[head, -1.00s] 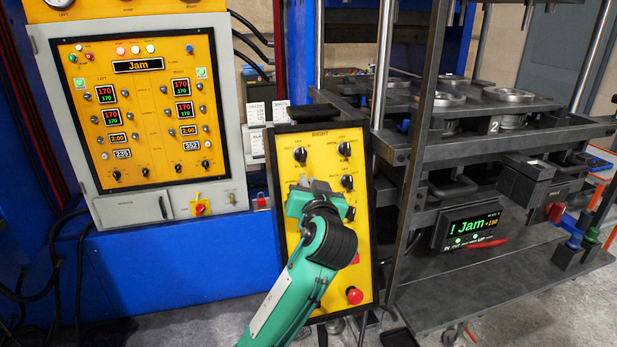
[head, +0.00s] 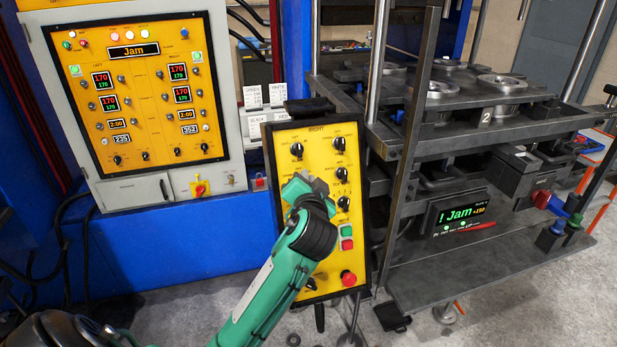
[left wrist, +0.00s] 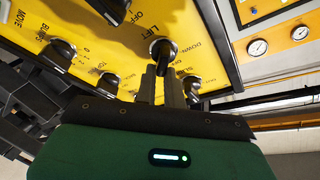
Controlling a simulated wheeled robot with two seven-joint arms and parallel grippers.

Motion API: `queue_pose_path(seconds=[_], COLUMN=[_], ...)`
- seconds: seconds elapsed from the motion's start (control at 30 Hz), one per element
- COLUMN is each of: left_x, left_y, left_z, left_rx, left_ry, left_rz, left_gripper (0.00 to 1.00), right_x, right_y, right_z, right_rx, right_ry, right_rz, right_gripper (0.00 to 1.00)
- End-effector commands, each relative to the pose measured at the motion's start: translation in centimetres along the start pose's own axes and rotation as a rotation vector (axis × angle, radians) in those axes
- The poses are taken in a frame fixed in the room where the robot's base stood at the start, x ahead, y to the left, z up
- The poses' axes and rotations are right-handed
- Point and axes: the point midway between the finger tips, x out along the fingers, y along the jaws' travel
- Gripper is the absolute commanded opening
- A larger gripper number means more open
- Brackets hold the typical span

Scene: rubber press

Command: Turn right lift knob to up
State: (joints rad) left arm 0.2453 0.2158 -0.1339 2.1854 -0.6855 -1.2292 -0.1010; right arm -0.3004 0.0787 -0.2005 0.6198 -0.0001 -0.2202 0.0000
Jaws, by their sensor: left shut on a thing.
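The yellow right control panel (head: 318,147) stands in the middle of the head view, with black knobs in two columns. My left gripper (head: 303,187) is at its left column and hides the knob there. In the left wrist view, the black lift knob (left wrist: 162,47) sits beside the printed words LIFT, OFF and DOWN. The fingers of my left gripper (left wrist: 160,80) are close together and reach up to this knob, shut on it. Its exact pointer direction is hard to tell. My right gripper is not in view.
A red push button (head: 348,278) sits low on the panel, below a green button (head: 347,231). The dark press frame (head: 412,150) stands close on the right, with a small Jam display (head: 460,212). A larger yellow control panel (head: 150,75) is at left.

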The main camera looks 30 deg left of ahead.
Motion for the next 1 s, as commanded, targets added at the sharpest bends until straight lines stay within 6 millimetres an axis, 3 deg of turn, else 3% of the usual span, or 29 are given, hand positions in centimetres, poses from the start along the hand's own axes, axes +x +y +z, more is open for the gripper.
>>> queue_pose_path(seconds=[0.03,0.27,0.3,0.4,0.83,1.0], left_x=[0.1,0.1,0.1,0.1,-0.1,-2.0], left_y=[0.7,0.7,0.7,0.7,0.3,0.4], left_z=[0.8,0.8,0.8,0.8,0.4,0.5], left_rx=[0.008,0.007,0.007,0.006,0.002,-0.002], left_ry=[-0.019,-0.019,-0.019,-0.019,-0.009,-0.006], left_rz=[0.013,0.013,0.013,0.012,0.004,0.006], left_gripper=[0.0,0.0,0.16,0.32,0.32,0.32], right_x=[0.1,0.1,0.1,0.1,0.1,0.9], right_y=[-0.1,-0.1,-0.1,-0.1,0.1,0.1], right_z=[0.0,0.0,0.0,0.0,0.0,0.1], right_rx=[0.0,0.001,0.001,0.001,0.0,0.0], right_ry=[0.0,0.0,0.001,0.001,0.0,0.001], right_rz=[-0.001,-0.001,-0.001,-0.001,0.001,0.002], right_gripper=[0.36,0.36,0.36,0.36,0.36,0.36])
